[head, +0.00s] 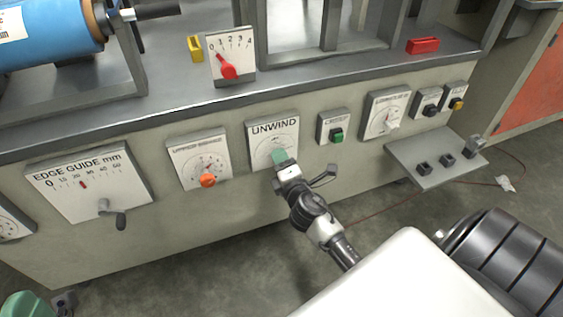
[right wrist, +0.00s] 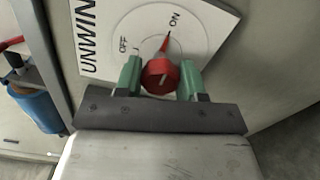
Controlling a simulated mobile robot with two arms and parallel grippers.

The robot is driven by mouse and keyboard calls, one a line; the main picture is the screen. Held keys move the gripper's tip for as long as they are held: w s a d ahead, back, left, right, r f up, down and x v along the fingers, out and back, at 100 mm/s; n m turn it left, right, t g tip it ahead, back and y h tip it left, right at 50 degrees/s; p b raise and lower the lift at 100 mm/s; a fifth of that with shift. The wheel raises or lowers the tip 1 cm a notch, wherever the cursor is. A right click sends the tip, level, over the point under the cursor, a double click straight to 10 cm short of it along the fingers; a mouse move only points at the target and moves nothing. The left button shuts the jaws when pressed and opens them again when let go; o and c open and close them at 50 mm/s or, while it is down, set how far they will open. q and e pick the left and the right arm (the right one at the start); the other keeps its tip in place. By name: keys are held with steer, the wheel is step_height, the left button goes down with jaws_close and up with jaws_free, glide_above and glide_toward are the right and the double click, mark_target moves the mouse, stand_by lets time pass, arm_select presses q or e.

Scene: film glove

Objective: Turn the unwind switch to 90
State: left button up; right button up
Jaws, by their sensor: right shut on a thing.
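The unwind panel (head: 263,145) is a white plate marked UNWIND on the front of the machine. In the right wrist view the panel (right wrist: 215,22) shows a round dial with OFF and ON marks. Its red switch knob (right wrist: 161,76) has a pointer aimed close to the ON mark. My right gripper (head: 280,158) is at the panel and hides the knob in the head view. In the right wrist view the green fingers of the right gripper (right wrist: 160,80) are closed on both sides of the knob. My left gripper is not in view.
An orange-knob panel (head: 200,160) is left of the unwind panel, and a green-button box (head: 334,128) is right of it. The edge guide panel (head: 90,182) is farther left. A grey shelf (head: 437,165) with small controls juts out at right.

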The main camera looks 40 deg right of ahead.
stand_by(0.3)
steer(key=o, duration=0.9)
steer(key=shift+v, duration=5.45)
steer(key=shift+a, duration=0.1)
